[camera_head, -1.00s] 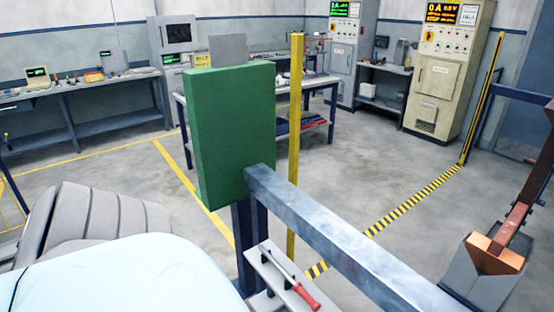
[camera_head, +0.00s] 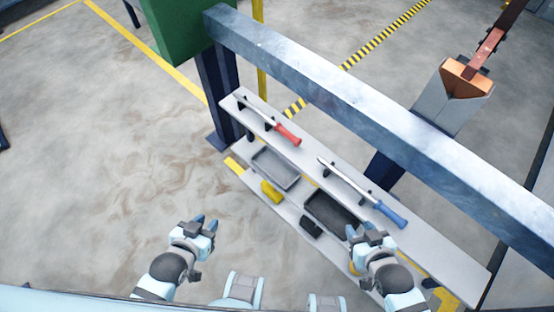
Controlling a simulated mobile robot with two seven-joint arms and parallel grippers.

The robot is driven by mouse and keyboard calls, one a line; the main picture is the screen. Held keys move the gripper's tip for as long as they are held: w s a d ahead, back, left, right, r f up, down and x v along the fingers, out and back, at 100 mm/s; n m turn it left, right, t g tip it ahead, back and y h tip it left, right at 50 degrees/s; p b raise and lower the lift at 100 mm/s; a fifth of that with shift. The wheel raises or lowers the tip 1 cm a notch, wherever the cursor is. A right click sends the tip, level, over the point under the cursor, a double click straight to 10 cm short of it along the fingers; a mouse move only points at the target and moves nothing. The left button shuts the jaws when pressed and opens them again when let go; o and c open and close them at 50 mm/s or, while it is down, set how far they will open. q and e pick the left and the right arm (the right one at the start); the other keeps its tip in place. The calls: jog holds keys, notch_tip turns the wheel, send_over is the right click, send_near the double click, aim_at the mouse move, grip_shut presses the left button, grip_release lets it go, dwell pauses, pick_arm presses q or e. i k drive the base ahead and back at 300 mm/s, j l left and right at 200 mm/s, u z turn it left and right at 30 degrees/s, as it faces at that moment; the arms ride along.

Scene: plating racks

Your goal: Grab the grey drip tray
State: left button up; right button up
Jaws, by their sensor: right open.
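The grey drip tray (camera_head: 263,174) is a shallow rectangular tray on the lower shelf, towards its left end. A darker, near-black tray (camera_head: 312,210) lies further right on the same shelf. My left gripper (camera_head: 206,221) is open and empty over the floor, to the left of and below the grey tray in the picture, clear of the shelf. My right gripper (camera_head: 364,231) is open beside the dark tray's right end, overlapping the shelf edge in view. Whether it touches anything cannot be told.
An upper shelf (camera_head: 310,160) holds a red-handled tool (camera_head: 287,135) and a blue-handled tool (camera_head: 388,213). A yellow item (camera_head: 271,192) and a small black item (camera_head: 311,227) lie near the trays. A metal beam (camera_head: 400,130) runs behind. The left floor is clear.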

aim_at(282, 172)
jog(key=u, duration=0.15)
jog(key=i+j+z, duration=0.15)
jog(key=j, duration=0.3)
jog(key=i+j+z, duration=0.2)
jog(key=j, duration=0.35)
jog(key=i+j+z, duration=0.15)
jog(key=j, duration=0.35)
jog(key=i+j+z, duration=0.2)
jog(key=j, duration=0.35)
jog(key=i+j+z, duration=0.15)
jog(key=j, duration=0.4)
jog(key=j+z, duration=0.2)
jog(key=j, duration=0.35)
